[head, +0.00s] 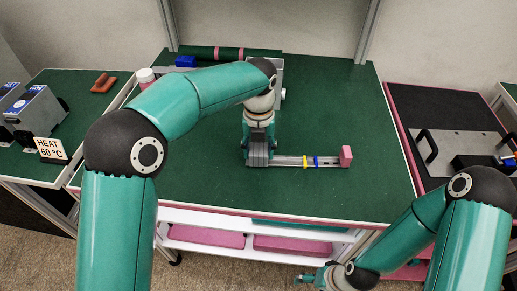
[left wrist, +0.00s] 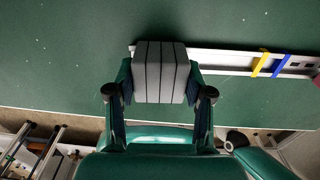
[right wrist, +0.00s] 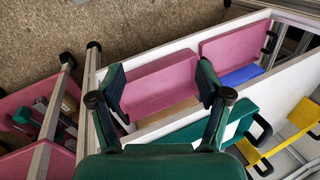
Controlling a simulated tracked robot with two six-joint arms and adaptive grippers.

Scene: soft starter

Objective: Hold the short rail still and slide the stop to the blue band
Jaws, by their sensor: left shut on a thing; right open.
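The short rail (head: 290,160) lies on the green bench top, running left to right. It carries a yellow band (head: 305,161) and a blue band (head: 316,161). A pink block (head: 346,156), apparently the stop, sits at its right end, right of the blue band. A grey ribbed block (left wrist: 160,70) is at the rail's left end. My left gripper (head: 258,151) is shut on this grey block, with one finger on each side. My right gripper (head: 320,278) is open and empty, low in front of the bench; its spread fingers show in the right wrist view (right wrist: 160,82).
Pink bins (head: 205,237) stand on the shelf under the bench. A black-topped side table (head: 440,120) with a grey plate is at right. A left table holds a HEAT 60 °C sign (head: 52,149). The bench top right of the rail is clear.

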